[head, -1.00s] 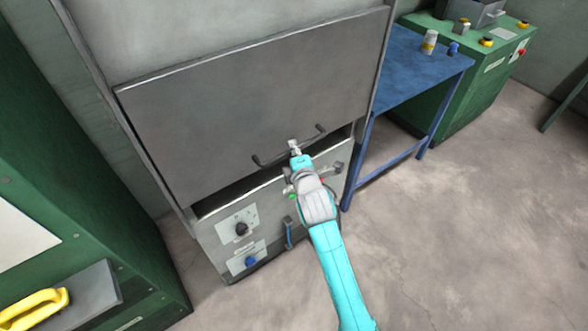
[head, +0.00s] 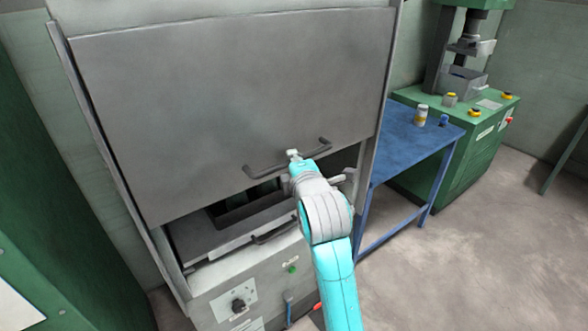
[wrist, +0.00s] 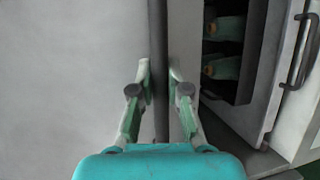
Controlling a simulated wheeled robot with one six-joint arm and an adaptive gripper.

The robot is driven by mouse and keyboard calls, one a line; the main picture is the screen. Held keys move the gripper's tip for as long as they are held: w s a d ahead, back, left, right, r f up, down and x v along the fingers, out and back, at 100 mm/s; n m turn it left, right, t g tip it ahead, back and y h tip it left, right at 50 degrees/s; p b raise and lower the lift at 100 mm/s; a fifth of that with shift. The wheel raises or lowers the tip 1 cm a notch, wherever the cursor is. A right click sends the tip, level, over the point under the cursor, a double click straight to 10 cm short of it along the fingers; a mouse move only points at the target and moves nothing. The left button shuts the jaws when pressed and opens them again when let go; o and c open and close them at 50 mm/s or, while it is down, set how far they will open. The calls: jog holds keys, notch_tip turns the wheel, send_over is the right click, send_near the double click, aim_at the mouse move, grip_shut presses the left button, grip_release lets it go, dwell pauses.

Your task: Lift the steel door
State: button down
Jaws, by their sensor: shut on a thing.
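The grey steel door (head: 225,105) covers the upper front of the cabinet and is partly raised, with an open gap below its lower edge. A dark bar handle (head: 256,173) runs along the door's lower part. My gripper (head: 294,156) is shut on the handle near its middle. In the wrist view, my gripper's two green-grey fingers (wrist: 161,78) sit on either side of the dark handle bar (wrist: 161,105), with the plain door face (wrist: 75,80) to the left. My gripper hides part of the handle in the head view.
Below the door, the opening shows a dark interior and a lower front with its own handle (head: 275,236). A control panel with a black knob (head: 238,305) is below. A blue table (head: 400,140) stands close on the right, and a green machine (head: 470,150) beyond it. Floor is clear at right.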

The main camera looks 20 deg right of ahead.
jog(key=c, duration=1.1)
grip_release()
jog(key=shift+c, duration=0.2)
jog(key=shift+s, duration=0.1)
jog(key=v, duration=1.1)
jog(key=shift+s, duration=0.35)
